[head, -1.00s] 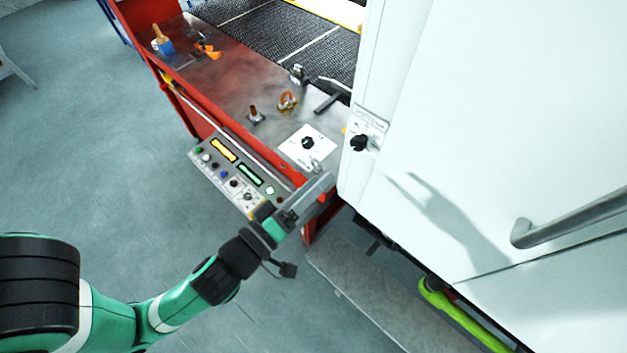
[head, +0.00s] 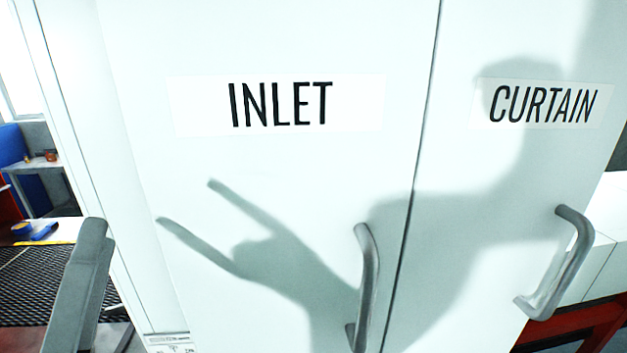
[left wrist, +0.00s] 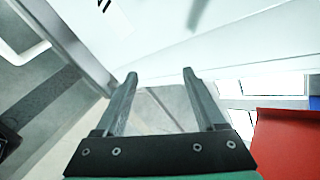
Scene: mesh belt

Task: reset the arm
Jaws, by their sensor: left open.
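My left gripper (head: 84,280) shows at the lower left of the head view, in front of the mesh belt and the edge of the white cabinet. In the left wrist view its two grey fingers (left wrist: 160,95) stand apart with nothing between them. The fingers point toward a white panel at the top of that view. My right gripper is not in view.
A white cabinet with an INLET door (head: 277,160) and a CURTAIN door (head: 540,150) fills the head view. Grey handles (head: 366,285) stick out from the doors. The black mesh belt (head: 30,280) lies at the left. A red panel (left wrist: 285,140) shows in the wrist view.

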